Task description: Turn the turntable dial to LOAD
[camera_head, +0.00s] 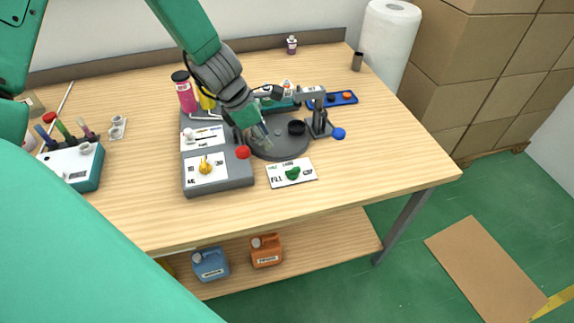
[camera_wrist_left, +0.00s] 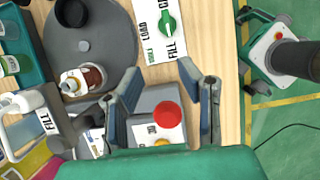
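The turntable dial is a green knob (camera_head: 292,173) on a white label card (camera_head: 309,166) on the table, in front of the round grey turntable (camera_head: 290,147). In the left wrist view the knob (camera_wrist_left: 168,23) shows at the top, with LOAD and FILL printed around it. I cannot tell surely which word it points to. My left gripper (camera_head: 262,138) is over the turntable's left side, behind and left of the dial and apart from it. In the left wrist view its two fingers (camera_wrist_left: 165,92) are spread, with nothing held. My right gripper is not in view.
A grey control box with a red button (camera_head: 243,152) and a yellow knob (camera_head: 206,167) stands left of the dial. A small bottle (camera_wrist_left: 84,79) stands on or beside the turntable. A grey post with a blue knob (camera_head: 338,134) stands behind the dial. The table front is clear.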

